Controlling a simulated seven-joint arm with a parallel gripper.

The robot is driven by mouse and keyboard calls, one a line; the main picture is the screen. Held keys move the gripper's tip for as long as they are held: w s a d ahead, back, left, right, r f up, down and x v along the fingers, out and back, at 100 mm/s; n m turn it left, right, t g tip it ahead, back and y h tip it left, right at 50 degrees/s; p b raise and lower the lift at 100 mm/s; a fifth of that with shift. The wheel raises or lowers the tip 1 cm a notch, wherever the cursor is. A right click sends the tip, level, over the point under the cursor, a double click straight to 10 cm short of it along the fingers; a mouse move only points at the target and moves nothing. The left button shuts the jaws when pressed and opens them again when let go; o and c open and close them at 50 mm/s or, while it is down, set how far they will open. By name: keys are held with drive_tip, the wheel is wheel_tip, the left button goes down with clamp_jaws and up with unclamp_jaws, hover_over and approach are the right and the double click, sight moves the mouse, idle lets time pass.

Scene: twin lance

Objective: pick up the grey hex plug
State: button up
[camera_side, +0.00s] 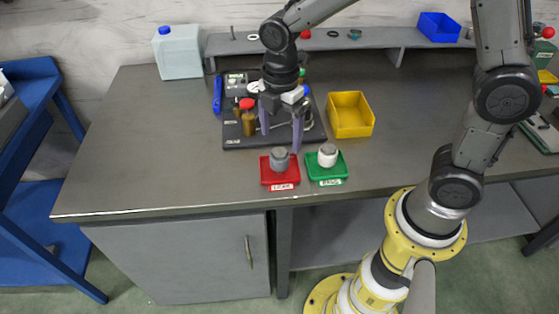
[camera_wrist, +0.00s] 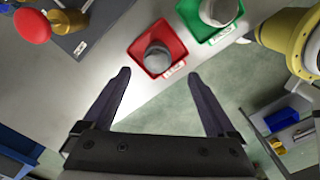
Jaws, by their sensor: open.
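The grey hex plug (camera_side: 280,158) stands in the small red tray (camera_side: 267,174) near the front of the bench. It also shows in the wrist view (camera_wrist: 157,58), inside the red tray (camera_wrist: 178,38), ahead of the fingertips. My gripper (camera_side: 282,143) is open and empty, with its fingers pointing down close to the red tray. In the wrist view my gripper (camera_wrist: 158,74) has its two fingers wide apart, and nothing is between them but bench and floor. Whether the fingers are above or behind the plug is hard to tell from the side view.
A green tray (camera_side: 343,173) with a white plug (camera_side: 327,155) stands just right of the red tray. Behind are a dark board (camera_side: 245,142) with a red-topped brass part (camera_side: 248,117) and a yellow bin (camera_side: 350,115). The bench's left part is clear.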

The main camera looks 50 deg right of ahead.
sight(280, 152)
drive_tip(key=f, duration=0.8)
drive_tip(key=shift+w+d, duration=0.1)
drive_tip(key=shift+w, duration=0.1)
drive_tip(key=shift+c, duration=0.4)
clamp_jaws()
